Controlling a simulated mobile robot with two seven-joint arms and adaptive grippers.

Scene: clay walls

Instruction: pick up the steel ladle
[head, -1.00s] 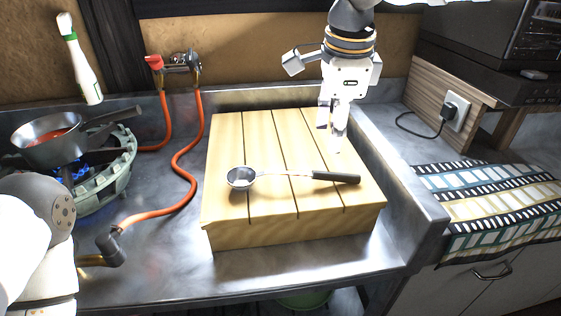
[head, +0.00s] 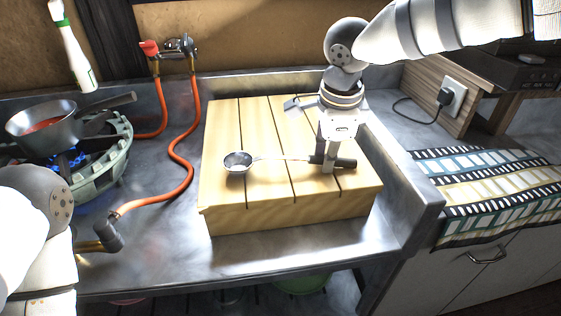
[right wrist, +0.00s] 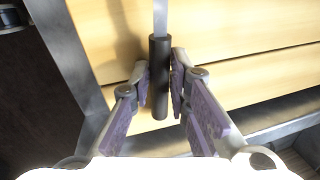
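The steel ladle (head: 237,161) lies on the slatted wooden board, its round bowl to the left and its black handle (head: 346,162) to the right. My right gripper (head: 326,166) reaches down from above onto the handle. In the right wrist view, the two fingers (right wrist: 160,85) stand close on either side of the black handle (right wrist: 159,100), seemingly shut on it. The ladle still appears to rest on the board. My left arm shows at the left edge of the head view, but its gripper is out of view.
The wooden board (head: 222,190) sits on a steel counter (head: 160,262). At left, a saucepan (head: 45,125) stands on a lit burner, with an orange hose (head: 178,150) beside it. A patterned cloth (head: 490,190) lies at right. A raised steel edge borders the board's right side.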

